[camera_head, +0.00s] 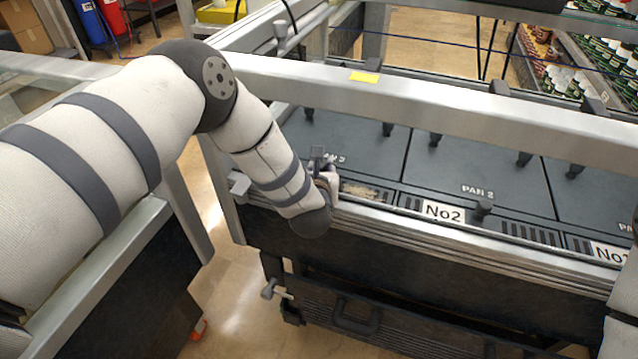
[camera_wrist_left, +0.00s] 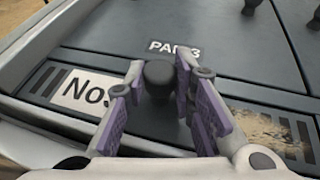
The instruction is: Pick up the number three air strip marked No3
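The number three air strip (camera_wrist_left: 35,82) is a dark strip with slots and a white label (camera_wrist_left: 76,90). The label reads "No" in the left wrist view; its digit is hidden by my finger. A black round knob (camera_wrist_left: 158,76) stands up from the strip, and a worn brown patch (camera_wrist_left: 255,128) lies to its right. My left gripper (camera_wrist_left: 160,80) is open, its purple-padded fingers on either side of the knob; contact cannot be told. In the head view my left gripper (camera_head: 326,165) covers most of this strip, leaving the brown patch (camera_head: 366,191) visible. My right gripper is out of view.
The "PAN 3" panel (camera_wrist_left: 150,25) lies behind the strip. To the right are the No2 strip (camera_head: 444,212), its knob (camera_head: 483,208) and the No1 strip (camera_head: 610,252). A metal rail (camera_head: 430,105) crosses above the panels, and several dark posts stand on them.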

